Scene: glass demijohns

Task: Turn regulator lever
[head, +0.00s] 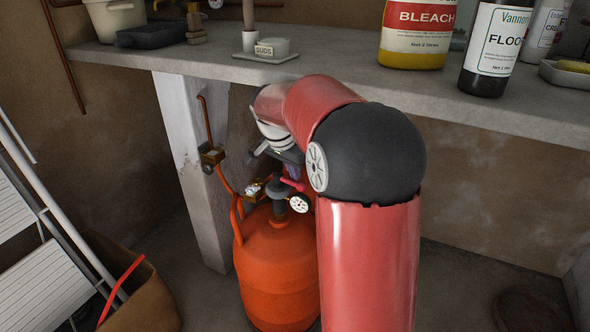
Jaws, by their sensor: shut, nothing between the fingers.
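An orange gas cylinder (268,262) stands on the floor under the shelf. A dark regulator (277,190) with a round white gauge (299,204) sits on its top. A short pinkish-red lever (293,184) sticks out at the regulator's upper side. My gripper (290,163) is shut and empty, just above the lever, with its fingers partly hidden behind my red arm. I cannot tell whether it touches the lever.
A stone shelf (350,80) overhangs, holding bleach (417,32) and other bottles. A box (146,303) and folded rack stand at left.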

